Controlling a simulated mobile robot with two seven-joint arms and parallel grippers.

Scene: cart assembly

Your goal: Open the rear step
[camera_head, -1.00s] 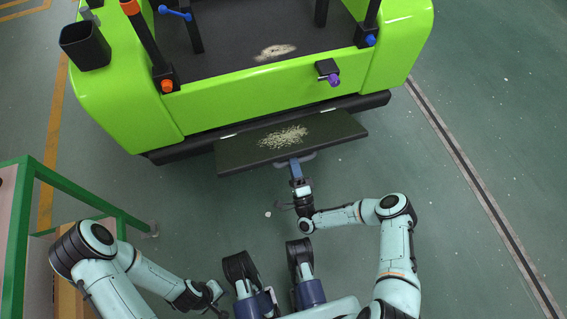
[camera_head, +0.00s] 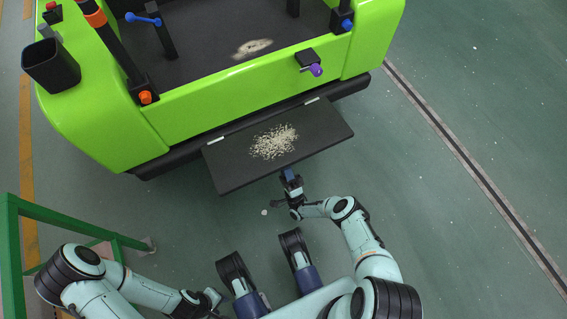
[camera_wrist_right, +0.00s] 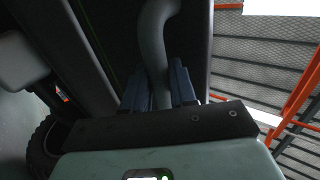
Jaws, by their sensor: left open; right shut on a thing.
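The rear step (camera_head: 225,160) is a dark flat board with a pale speckled patch, hinged along the back of the green cart (camera_head: 210,112). It sticks out from the cart, its top face turned to my head camera. My right gripper (camera_head: 290,176) is at the step's outer edge. In the right wrist view it is shut on a grey curved handle (camera_wrist_right: 152,40), between blue-grey fingers (camera_wrist_right: 160,88). The handle is hidden under the step in the head view. My left gripper (camera_head: 213,300) is open and empty, low at the left, away from the cart.
A green frame (camera_head: 75,218) stands at the left, near my left arm. A black bin (camera_head: 50,65) and a purple-tipped knob (camera_head: 316,70) are on the cart. The floor (camera_head: 450,220) to the right is clear.

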